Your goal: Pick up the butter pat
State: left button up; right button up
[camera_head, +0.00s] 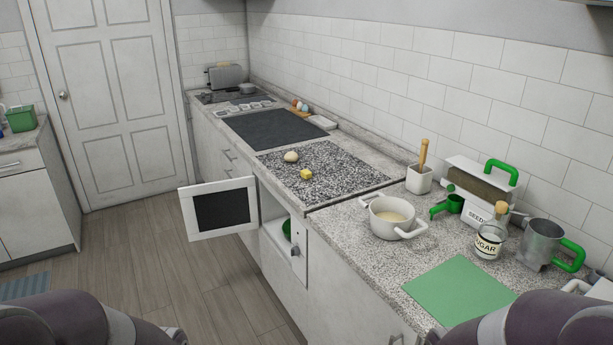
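The butter pat (306,174) is a small yellow block lying on the speckled dark board (345,183) on the counter. A pale round lump (291,156) lies just behind it, to the left, apart from it. Only purple-grey links of my two arms show at the bottom left and bottom right corners. Neither gripper is in view, and nothing hides the butter pat.
An open oven door (217,188) juts out below the counter. A white pot (393,216) with pale contents, a green mat (458,287), a sugar jar (488,243), a seed box (481,190) and a metal jug (539,243) stand nearer, right. The counter around the butter is clear.

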aim_at(305, 174)
jog(key=z, duration=0.95)
jog(key=i+j+z, duration=0.2)
jog(key=j+z, duration=0.2)
jog(key=i+j+z, duration=0.1)
jog(key=j+z, duration=1.15)
jog(key=j, duration=0.5)
jog(key=k+j+z, duration=0.1)
jog(key=j, duration=0.85)
jog(key=k+j+z, duration=0.1)
jog(key=j, duration=0.35)
jog(key=k+j+z, duration=0.1)
jog(key=j, duration=0.4)
jog(key=k+j, duration=0.1)
jog(key=j, duration=0.35)
jog(key=k+j+z, duration=0.1)
jog(key=j, duration=0.4)
jog(key=k+j, duration=0.1)
jog(key=j, duration=0.35)
